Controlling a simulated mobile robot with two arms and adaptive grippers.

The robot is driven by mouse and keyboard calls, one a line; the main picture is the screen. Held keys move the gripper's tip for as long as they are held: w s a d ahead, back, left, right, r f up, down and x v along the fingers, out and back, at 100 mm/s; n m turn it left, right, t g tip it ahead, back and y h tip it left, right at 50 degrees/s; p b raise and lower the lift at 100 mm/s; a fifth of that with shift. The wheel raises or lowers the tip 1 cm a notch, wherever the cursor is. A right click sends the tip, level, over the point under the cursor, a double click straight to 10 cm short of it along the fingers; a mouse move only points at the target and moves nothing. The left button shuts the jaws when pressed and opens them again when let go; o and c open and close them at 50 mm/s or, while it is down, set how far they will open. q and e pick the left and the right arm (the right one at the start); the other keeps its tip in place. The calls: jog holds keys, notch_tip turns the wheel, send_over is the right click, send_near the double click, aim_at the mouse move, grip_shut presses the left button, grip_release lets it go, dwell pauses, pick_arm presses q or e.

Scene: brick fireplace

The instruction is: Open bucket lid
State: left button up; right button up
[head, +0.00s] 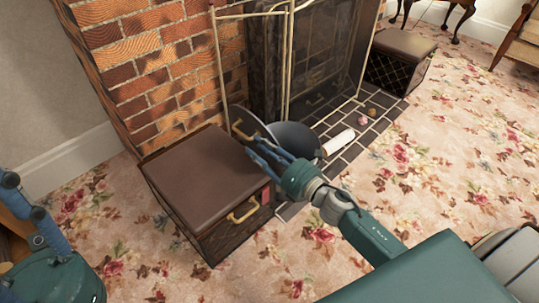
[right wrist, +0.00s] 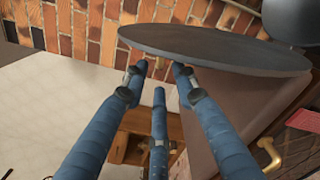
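The dark grey bucket (head: 297,138) stands on the brick hearth beside the brown box, open at the top. Its round lid (head: 236,116) is tilted up on the bucket's left side, with a brass handle (head: 243,130) on it. In the right wrist view the lid (right wrist: 215,47) is a thin dark disc above my fingertips, and part of the bucket (right wrist: 292,18) shows at top right. My right gripper (head: 256,150) has its blue fingers apart at the lid's lower edge; nothing shows between them, and contact is unclear. My left gripper (head: 38,222) is partly in view at lower left.
A brass-framed fire screen (head: 288,60) rises behind the bucket. A white roll (head: 338,142) lies right of it. A second box (head: 400,60) stands farther right. Floral carpet (head: 450,150) is open on the right.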

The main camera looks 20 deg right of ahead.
jog(key=shift+v, duration=2.3)
